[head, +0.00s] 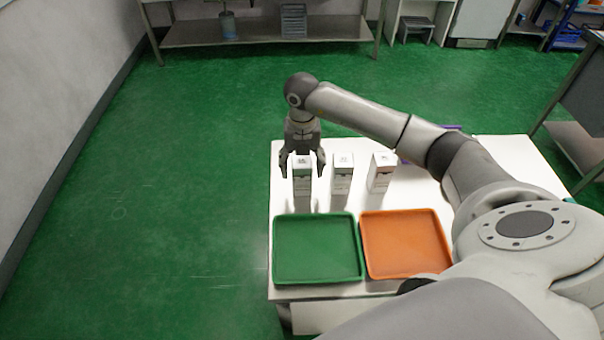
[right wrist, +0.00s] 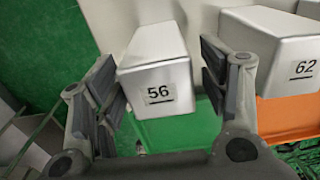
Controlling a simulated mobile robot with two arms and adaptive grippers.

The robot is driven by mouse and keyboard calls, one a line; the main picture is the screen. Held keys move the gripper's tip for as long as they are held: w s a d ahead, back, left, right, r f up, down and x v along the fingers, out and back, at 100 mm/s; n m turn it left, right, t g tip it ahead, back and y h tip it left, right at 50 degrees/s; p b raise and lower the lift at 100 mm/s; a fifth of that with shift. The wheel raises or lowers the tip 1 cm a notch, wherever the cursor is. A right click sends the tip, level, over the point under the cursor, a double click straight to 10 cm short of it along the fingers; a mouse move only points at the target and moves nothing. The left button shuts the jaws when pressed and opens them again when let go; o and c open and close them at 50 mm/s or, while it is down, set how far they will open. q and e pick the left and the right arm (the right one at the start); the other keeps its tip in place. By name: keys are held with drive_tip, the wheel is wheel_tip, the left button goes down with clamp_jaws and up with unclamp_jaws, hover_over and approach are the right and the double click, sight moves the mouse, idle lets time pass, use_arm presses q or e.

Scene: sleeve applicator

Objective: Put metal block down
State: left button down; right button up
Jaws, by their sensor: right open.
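A metal block labelled 56 (right wrist: 158,75) stands upright on the white table, between the open fingers of my right gripper (right wrist: 160,95). In the right wrist view there is a gap on both sides of it. In the head view the same block (head: 303,176) is at the table's left, with the right gripper (head: 303,170) pointing down around its top. A second block, labelled 62 (right wrist: 285,50), stands to its right; in the head view two more blocks, a middle one (head: 342,174) and a right one (head: 381,172), stand in the row. My left gripper is not seen.
A green tray (head: 317,279) and an orange tray (head: 408,273) lie on the table in front of the blocks, both empty. The white table (head: 285,205) has its left edge close to the gripper. A purple object (head: 418,160) is partly hidden behind my arm.

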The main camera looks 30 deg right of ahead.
wheel_tip(320, 180, up, 9)
drive_tip(key=shift+f+b, duration=0.1)
drive_tip(key=shift+b, duration=0.85)
drive_tip(key=shift+f, duration=0.1)
